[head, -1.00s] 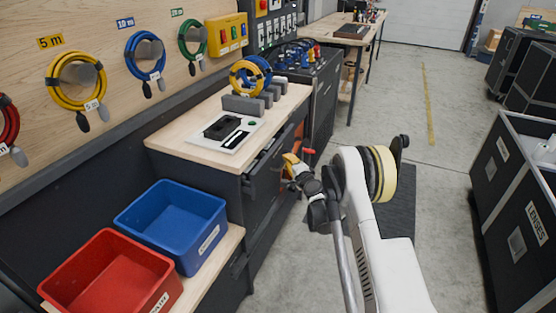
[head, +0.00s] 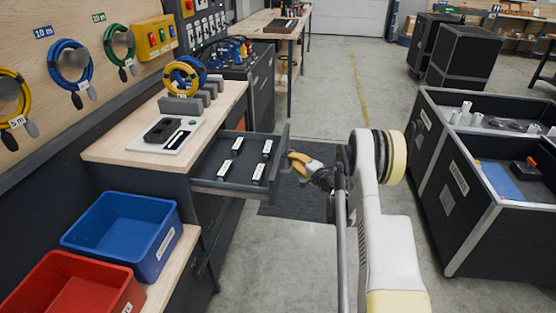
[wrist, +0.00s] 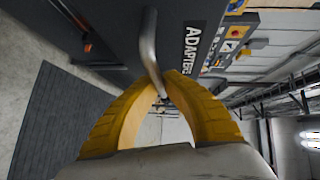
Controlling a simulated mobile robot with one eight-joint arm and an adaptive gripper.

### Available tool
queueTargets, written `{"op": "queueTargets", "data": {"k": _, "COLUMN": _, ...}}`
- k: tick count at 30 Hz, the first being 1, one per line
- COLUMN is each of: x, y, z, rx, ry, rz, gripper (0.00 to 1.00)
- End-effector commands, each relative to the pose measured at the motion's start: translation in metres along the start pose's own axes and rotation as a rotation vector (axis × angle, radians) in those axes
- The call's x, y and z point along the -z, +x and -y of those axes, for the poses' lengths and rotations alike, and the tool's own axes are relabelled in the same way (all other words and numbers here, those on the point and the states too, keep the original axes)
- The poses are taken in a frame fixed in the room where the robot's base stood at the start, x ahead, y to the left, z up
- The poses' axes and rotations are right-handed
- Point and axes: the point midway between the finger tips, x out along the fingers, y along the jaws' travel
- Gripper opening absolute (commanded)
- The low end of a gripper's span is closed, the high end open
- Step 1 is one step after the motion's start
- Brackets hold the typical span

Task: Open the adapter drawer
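The adapter drawer (head: 205,187) stands pulled out from the dark cabinet under the wooden worktop in the head view. Several small black-and-white adapters (head: 237,146) lie inside it. In the wrist view the dark drawer front (wrist: 195,25) carries a label starting "ADAPTE" and a grey bar handle (wrist: 150,45). My gripper (head: 294,159) is at the outer side of the drawer front. In the wrist view its yellow fingers (wrist: 162,88) converge on the handle, one on each side. The handle's far end is partly hidden by the fingers.
Blue (head: 125,232) and red (head: 72,285) bins stand on a lower shelf in front of the cabinet. A large black case (head: 480,215) stands at the right. Grey floor and a dark mat (head: 300,200) lie between.

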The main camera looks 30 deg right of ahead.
Motion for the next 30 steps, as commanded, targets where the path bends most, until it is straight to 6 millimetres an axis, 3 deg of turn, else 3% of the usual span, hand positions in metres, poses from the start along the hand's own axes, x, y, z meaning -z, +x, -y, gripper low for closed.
{"op": "queueTargets", "data": {"k": 6, "x": 0.018, "y": -0.016, "z": -0.004, "rx": 0.001, "ry": 0.002, "rz": -0.006, "gripper": 0.00}}
{"op": "queueTargets", "data": {"k": 21, "x": 0.023, "y": -0.020, "z": -0.005, "rx": 0.001, "ry": 0.002, "rz": -0.006, "gripper": 0.00}}
{"op": "queueTargets", "data": {"k": 22, "x": 0.023, "y": -0.020, "z": -0.005, "rx": 0.001, "ry": 0.002, "rz": -0.006, "gripper": 0.14}}
{"op": "queueTargets", "data": {"k": 24, "x": 0.022, "y": -0.020, "z": -0.005, "rx": 0.001, "ry": 0.002, "rz": -0.006, "gripper": 0.32}}
{"op": "queueTargets", "data": {"k": 30, "x": 0.021, "y": -0.020, "z": -0.005, "rx": 0.001, "ry": 0.001, "rz": -0.003, "gripper": 0.32}}
